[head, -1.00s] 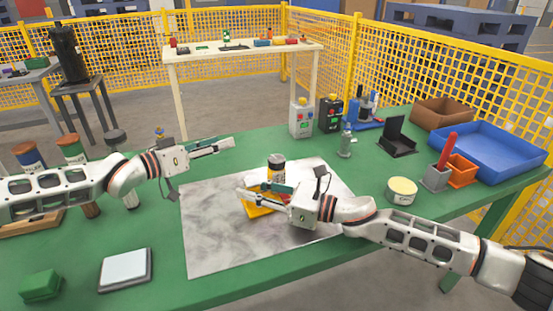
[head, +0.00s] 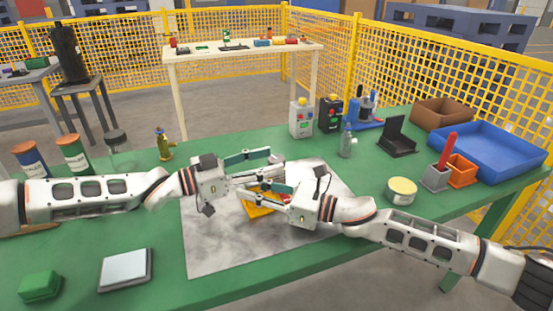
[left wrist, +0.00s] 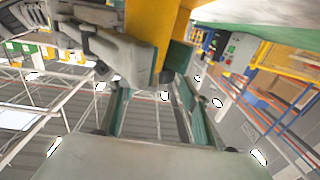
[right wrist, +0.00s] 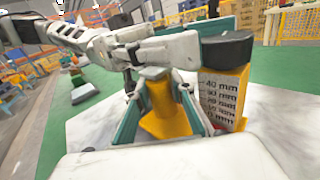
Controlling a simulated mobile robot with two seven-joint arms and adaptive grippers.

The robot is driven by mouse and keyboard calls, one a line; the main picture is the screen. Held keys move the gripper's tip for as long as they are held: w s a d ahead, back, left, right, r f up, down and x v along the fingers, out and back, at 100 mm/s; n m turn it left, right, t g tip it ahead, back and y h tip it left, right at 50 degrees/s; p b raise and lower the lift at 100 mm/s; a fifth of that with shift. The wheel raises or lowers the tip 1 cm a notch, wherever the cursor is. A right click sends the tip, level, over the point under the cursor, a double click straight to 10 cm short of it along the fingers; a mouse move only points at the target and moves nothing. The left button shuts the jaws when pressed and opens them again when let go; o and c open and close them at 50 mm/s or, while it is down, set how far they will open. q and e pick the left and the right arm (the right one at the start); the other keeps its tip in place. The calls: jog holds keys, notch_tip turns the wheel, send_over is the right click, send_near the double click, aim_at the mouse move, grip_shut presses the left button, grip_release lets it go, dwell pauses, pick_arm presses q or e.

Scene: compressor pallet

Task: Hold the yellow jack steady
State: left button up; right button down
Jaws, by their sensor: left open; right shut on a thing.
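The yellow jack (head: 256,210) stands on the grey mottled plate in the middle of the green table, mostly hidden by my grippers in the head view. In the right wrist view my right gripper (right wrist: 163,112) is shut on a yellow part of the jack (right wrist: 168,122); a column with a millimetre scale (right wrist: 221,98) and a dark top stands beside it. My left gripper (head: 275,170) is open, its fingers reaching over the jack from the left. In the left wrist view the yellow column (left wrist: 171,42) shows beyond its open fingers (left wrist: 158,105). I cannot tell whether they touch it.
The mottled plate (head: 215,240) has bare room at the front. A brass fitting (head: 164,146) stands behind my left arm. A round tin (head: 401,190), a grey holder (head: 435,178) and a blue tray (head: 490,150) are on the right. A white-topped pad (head: 126,269) lies at front left.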

aim_at(277, 158)
pick_arm(q)
jog(key=shift+x, duration=1.5)
jog(key=c, duration=1.1)
jog(key=shift+w, duration=0.1)
jog(key=shift+w+r+m+g+h, duration=0.15)
jog(key=shift+m+g+h, duration=0.25)
jog(key=shift+g, duration=0.2)
jog(key=shift+m+g+h, duration=0.4)
jog(key=shift+m+g, duration=1.1)
jog(key=shift+g, duration=0.8)
jog(key=shift+m+g, duration=0.3)
jog(key=shift+g, duration=0.2)
